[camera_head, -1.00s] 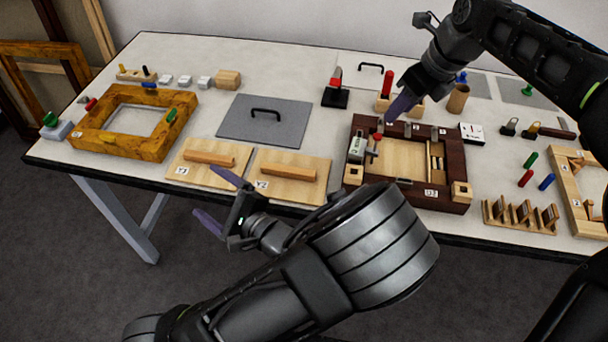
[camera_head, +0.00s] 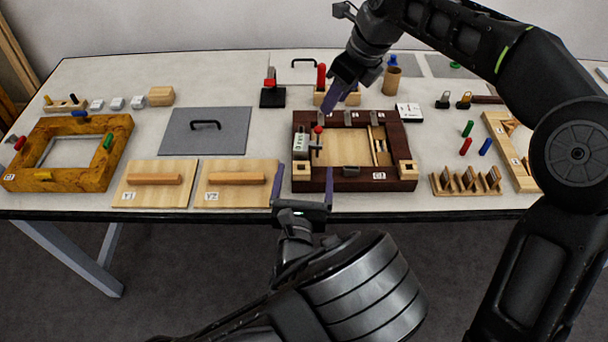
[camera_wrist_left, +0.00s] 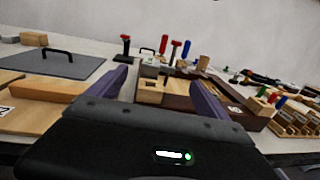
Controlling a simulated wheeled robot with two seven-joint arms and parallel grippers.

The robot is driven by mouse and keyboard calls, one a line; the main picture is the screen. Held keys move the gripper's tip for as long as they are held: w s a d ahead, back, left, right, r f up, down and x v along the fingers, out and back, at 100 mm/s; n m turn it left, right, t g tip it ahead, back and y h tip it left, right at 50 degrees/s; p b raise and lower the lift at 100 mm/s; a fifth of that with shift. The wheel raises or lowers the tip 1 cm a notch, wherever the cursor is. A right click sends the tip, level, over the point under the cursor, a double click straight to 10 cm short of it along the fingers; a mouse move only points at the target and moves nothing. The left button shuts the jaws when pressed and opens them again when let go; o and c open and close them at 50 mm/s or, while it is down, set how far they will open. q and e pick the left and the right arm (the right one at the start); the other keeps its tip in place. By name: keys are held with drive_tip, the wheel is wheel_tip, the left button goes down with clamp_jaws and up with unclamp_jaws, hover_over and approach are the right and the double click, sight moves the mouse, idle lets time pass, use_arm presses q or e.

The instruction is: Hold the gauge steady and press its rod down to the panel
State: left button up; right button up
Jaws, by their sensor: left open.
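The gauge (camera_head: 301,142), a pale upright block with dark markings, sits at the left inside edge of a dark wooden frame (camera_head: 405,150). A grey rod with a red knob (camera_head: 317,138) stands just to its right, over the light wood panel (camera_head: 345,147). In the left wrist view the red-topped rod (camera_wrist_left: 174,52) shows between my fingers. My left gripper (camera_head: 303,184) is open and empty at the table's front edge, in front of the frame's left corner. My right gripper (camera_head: 334,98) is above the frame's back edge, pointing down; its finger gap is unclear.
Two boards with wooden handles (camera_head: 236,178) lie left of the frame. A grey plate with a black handle (camera_head: 205,133) is behind them. A slotted wooden rack (camera_head: 465,183) stands at right. A red-topped black stand (camera_head: 271,92) is at the back.

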sight(307, 152)
use_arm(q)
drive_tip(key=shift+w+d, duration=0.2)
drive_tip(key=shift+w, duration=1.75)
drive_tip(key=shift+w+d, duration=0.15)
drive_tip(key=shift+w, duration=1.8)
